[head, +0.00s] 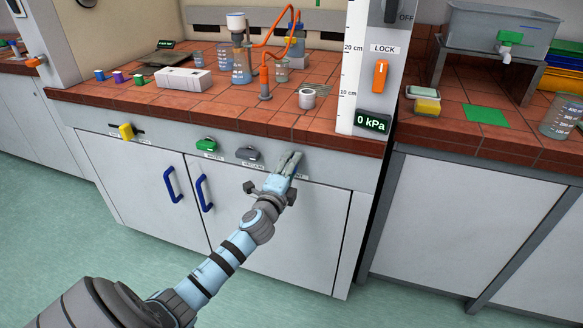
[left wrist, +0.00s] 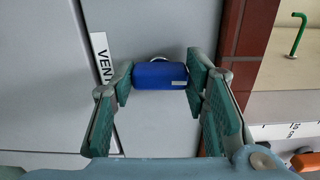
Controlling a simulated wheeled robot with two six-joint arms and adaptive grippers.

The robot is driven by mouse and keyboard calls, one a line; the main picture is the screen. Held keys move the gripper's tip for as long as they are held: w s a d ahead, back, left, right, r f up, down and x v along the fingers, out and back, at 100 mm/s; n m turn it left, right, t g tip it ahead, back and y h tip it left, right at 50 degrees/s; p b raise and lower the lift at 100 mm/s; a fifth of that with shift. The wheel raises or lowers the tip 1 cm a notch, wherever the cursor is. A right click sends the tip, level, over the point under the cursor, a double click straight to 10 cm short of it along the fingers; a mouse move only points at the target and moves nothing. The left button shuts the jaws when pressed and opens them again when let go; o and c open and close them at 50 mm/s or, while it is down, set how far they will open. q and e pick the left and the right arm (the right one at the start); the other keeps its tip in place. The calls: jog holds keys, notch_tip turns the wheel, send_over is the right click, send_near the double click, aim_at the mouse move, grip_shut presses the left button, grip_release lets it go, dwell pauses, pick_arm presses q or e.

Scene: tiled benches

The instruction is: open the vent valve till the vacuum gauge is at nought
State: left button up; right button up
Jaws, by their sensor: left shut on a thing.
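The vent valve has a blue knob (left wrist: 160,76) and sits beside a label reading VENT (left wrist: 103,58) in the left wrist view. My left gripper (left wrist: 160,88) is shut on this knob, with a finger at each side of it. In the head view my left gripper (head: 290,160) is at the front panel under the bench edge and hides the knob. The vacuum gauge (head: 373,121) is a dark display on the white post and reads 0 kPa. My right gripper is not in view.
A grey knob (head: 249,154) and a green knob (head: 206,145) are on the panel to the left, with a yellow handle (head: 126,131) further left. Blue cabinet handles (head: 172,184) stick out below. Glassware and an orange hose (head: 277,37) stand on the tiled bench above.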

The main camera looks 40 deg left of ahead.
pick_arm(q)
jog(key=o, duration=1.1)
jog(key=shift+o, duration=0.2)
jog(key=v, duration=1.2)
jog(key=shift+w, duration=0.1)
